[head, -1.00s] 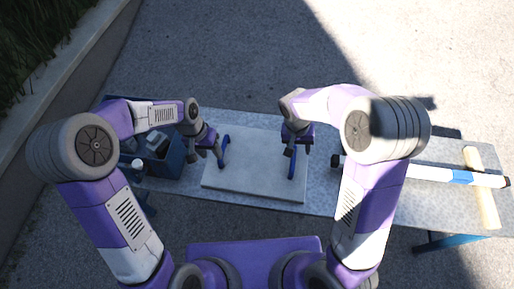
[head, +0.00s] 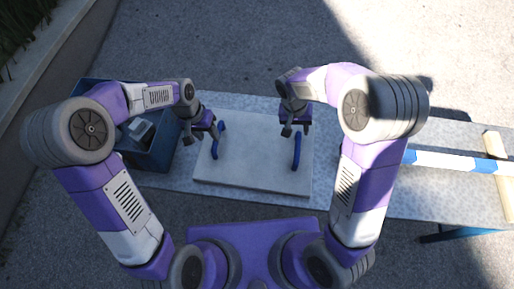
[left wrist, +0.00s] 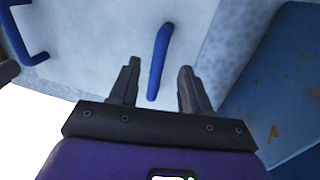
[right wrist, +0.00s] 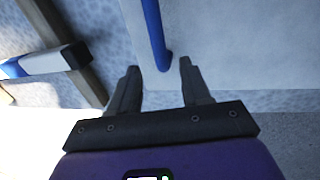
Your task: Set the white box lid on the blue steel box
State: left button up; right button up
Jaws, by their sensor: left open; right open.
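The white box lid (head: 255,170) lies flat on the table, with one blue handle on its left part and one on its right. My left gripper (head: 203,133) is open by the left handle (head: 215,148). In the left wrist view the near end of that handle (left wrist: 160,50) shows between the spread fingers (left wrist: 157,85). My right gripper (head: 296,130) is open by the right handle (head: 297,155). In the right wrist view that handle's end (right wrist: 153,30) shows between the fingers (right wrist: 160,82). The blue steel box (head: 150,158) stands left of the lid, partly hidden by my left arm.
The blue box, rusty in the left wrist view (left wrist: 280,75), holds dark and grey items. A blue-and-white bar (head: 455,162) and a wooden piece (head: 497,165) lie on the table's right end. Bare table (head: 365,185) shows right of the lid.

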aim_at(214, 144)
pick_arm(q)
jog(key=shift+s+d+f, duration=0.1)
jog(key=shift+d+f, duration=0.15)
jog(key=shift+f, duration=1)
jog(key=shift+d+f, duration=0.2)
jog(key=shift+f, duration=1.05)
jog(key=shift+s+d+f, duration=0.1)
jog(key=shift+d+f, duration=0.15)
jog(key=shift+f, duration=1)
pick_arm(e)
jog(key=shift+s+d+f, duration=0.1)
jog(key=shift+d+f, duration=0.15)
jog(key=shift+f, duration=1)
jog(key=shift+d+f, duration=0.2)
jog(key=shift+f, duration=1.05)
jog(key=shift+s+d+f, duration=0.1)
jog(key=shift+d+f, duration=0.15)
jog(key=shift+f, duration=1)
pick_arm(q)
grip_shut()
pick_arm(e)
grip_shut()
pick_arm(q)
jog(key=shift+w+r, duration=0.1)
pick_arm(e)
jog(key=shift+w+r, duration=0.1)
